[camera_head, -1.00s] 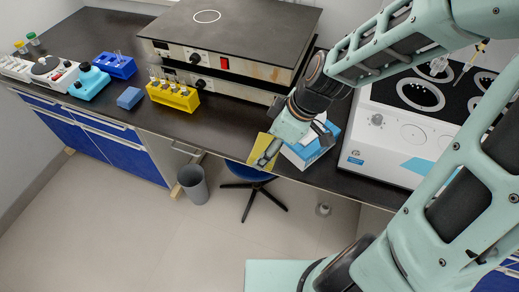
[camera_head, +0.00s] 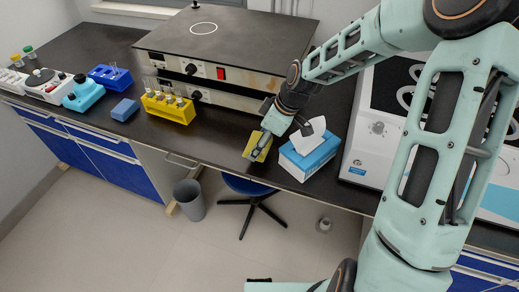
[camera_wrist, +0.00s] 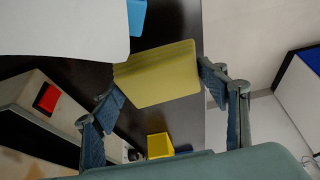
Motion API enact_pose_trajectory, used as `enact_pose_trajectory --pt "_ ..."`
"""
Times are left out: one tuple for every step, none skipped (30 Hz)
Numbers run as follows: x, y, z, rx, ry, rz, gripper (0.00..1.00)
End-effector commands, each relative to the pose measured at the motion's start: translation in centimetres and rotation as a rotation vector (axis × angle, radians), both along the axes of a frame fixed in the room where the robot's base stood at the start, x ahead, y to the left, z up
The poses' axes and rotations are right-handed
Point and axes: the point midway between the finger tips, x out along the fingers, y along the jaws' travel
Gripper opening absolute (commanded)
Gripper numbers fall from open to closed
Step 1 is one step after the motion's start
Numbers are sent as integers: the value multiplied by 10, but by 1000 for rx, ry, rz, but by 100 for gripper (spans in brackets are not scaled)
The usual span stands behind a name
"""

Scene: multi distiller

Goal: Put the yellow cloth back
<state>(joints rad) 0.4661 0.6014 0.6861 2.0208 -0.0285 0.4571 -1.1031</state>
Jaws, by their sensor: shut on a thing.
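The yellow cloth (camera_head: 258,146) is a flat, folded-looking square near the front edge of the dark bench, just left of the tissue box. My gripper (camera_head: 262,140) is over it, shut on it. In the wrist view the yellow cloth (camera_wrist: 158,75) sits between the two fingers of my gripper (camera_wrist: 160,88), with dark bench top behind it. The head view does not clearly show whether the cloth touches the bench.
A blue tissue box (camera_head: 310,155) with a white tissue stands right of my gripper. Stacked hotplates (camera_head: 225,60) are behind. A yellow tube rack (camera_head: 168,107), blue block (camera_head: 125,110) and blue rack (camera_head: 108,78) stand left. Bench between yellow rack and cloth is clear.

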Motion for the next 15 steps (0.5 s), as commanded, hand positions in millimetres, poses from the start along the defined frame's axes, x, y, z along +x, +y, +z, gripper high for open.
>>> enact_pose_trajectory --pt "3 1 -3 1 -1 1 45" --pt "4 1 -4 1 -1 1 45" --pt "5 1 -6 0 0 0 45" --pt "6 1 -7 0 0 0 45" --pt "7 1 -8 0 0 -1 45" --pt "8 1 -10 0 0 -1 45" --pt "10 2 -12 1 0 0 45" --pt "12 2 -15 1 0 0 45" --pt "11 2 -22 1 2 0 45" --pt "11 2 -27 1 2 0 45" --pt "11 2 -32 1 3 0 45" --pt "11 2 -37 1 2 1 45" --pt "11 2 -40 0 1 0 45" --pt "11 2 -43 0 1 1 45" --pt "11 2 -44 0 0 1 45"
